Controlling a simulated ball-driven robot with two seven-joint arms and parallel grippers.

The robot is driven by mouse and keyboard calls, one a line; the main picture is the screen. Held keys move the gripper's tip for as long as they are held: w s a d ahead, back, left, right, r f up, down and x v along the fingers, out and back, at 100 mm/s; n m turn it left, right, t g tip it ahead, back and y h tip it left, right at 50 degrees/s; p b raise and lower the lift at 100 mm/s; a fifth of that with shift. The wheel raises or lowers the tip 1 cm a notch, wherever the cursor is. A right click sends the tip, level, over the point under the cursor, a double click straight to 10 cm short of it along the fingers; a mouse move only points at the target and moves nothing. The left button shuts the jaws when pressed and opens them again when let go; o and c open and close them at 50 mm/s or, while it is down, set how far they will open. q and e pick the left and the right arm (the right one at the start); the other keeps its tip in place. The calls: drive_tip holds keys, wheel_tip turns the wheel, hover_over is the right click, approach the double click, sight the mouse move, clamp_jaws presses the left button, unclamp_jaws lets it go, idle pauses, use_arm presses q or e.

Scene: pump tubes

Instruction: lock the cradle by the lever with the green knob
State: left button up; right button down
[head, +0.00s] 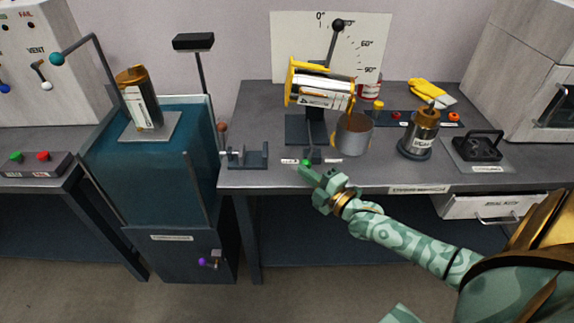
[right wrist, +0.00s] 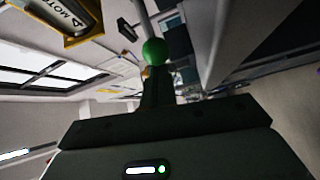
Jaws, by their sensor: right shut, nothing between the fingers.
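The cradle (head: 290,88), with a yellow end piece, holds a lying white-and-gold canister (head: 325,92) on a dark stand at the back of the bench. The lever's green knob (head: 307,162) is low in front of the stand, near the bench's front edge. My right gripper (head: 306,173) is shut and empty, its fingertips right by the knob. In the right wrist view the green knob (right wrist: 154,51) shows just beyond the closed fingers (right wrist: 155,85), with a grey rod behind it. I cannot tell whether they touch. My left gripper is not in view.
An angle-marked board (head: 362,30) with a black-knobbed lever (head: 338,24) stands behind the cradle. A grey cup (head: 353,135) and a motor-like canister (head: 420,133) stand to the right. A metal bracket (head: 247,155) sits left. A teal cabinet (head: 150,185) stands further left.

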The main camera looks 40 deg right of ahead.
drive_tip(key=shift+s+d+n+y, duration=0.3)
drive_tip(key=shift+d+n+y, duration=0.2)
drive_tip(key=shift+y, duration=0.3)
drive_tip(key=shift+s+d+r+p, duration=0.15)
drive_tip(key=shift+s+d+p, duration=0.15)
drive_tip(key=shift+s+d, duration=0.35)
drive_tip(key=shift+s+d+p, duration=0.2)
drive_tip(key=shift+d+p, duration=0.05)
drive_tip(key=shift+d, duration=0.25)
drive_tip(key=shift+s+d+p, duration=0.15)
drive_tip(key=shift+d+p, duration=0.05)
drive_tip(key=shift+d, duration=0.3)
